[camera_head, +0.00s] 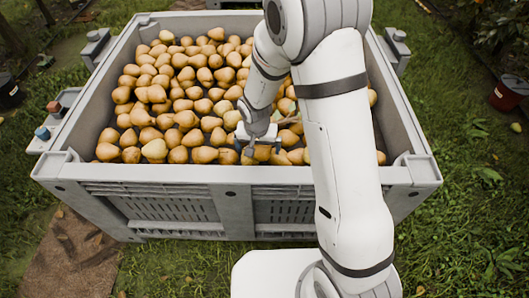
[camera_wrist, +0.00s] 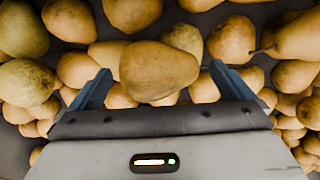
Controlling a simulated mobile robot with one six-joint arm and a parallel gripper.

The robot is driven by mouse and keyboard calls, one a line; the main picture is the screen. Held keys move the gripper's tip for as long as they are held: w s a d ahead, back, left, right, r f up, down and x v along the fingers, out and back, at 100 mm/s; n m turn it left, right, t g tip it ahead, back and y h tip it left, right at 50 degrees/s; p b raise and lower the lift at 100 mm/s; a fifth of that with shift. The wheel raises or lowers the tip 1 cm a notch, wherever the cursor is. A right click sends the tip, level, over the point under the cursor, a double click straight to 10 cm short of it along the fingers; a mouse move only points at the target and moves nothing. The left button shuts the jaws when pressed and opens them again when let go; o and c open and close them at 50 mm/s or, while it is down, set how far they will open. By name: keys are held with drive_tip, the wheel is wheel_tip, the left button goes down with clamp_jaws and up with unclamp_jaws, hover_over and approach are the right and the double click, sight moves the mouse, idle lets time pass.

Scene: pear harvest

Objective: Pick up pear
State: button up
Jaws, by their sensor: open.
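Many yellow-brown pears (camera_head: 205,80) fill the grey crate, heaped towards the far side. My gripper (camera_head: 262,153) is inside the crate, low over the pears near the front wall. In the wrist view, my gripper (camera_wrist: 163,84) is open, with its two blue-grey fingers apart. One yellow-brown pear (camera_wrist: 158,70) lies between and just beyond the fingertips, its narrow end to the right. I cannot tell whether a finger touches it. A greener pear (camera_wrist: 27,82) lies left of the left finger. The pears under my gripper's body are hidden.
The grey crate (camera_head: 235,174) has high walls, and its front wall is close to my gripper. Small red and blue items (camera_head: 42,132) sit at its left side. A dark red pot (camera_head: 510,92) stands on the grass at the right. My arm covers the crate's right part.

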drive_tip(key=shift+w+f, duration=0.15)
drive_tip(key=shift+f, duration=0.8)
drive_tip(key=shift+r, duration=0.1)
drive_tip(key=c, duration=1.2)
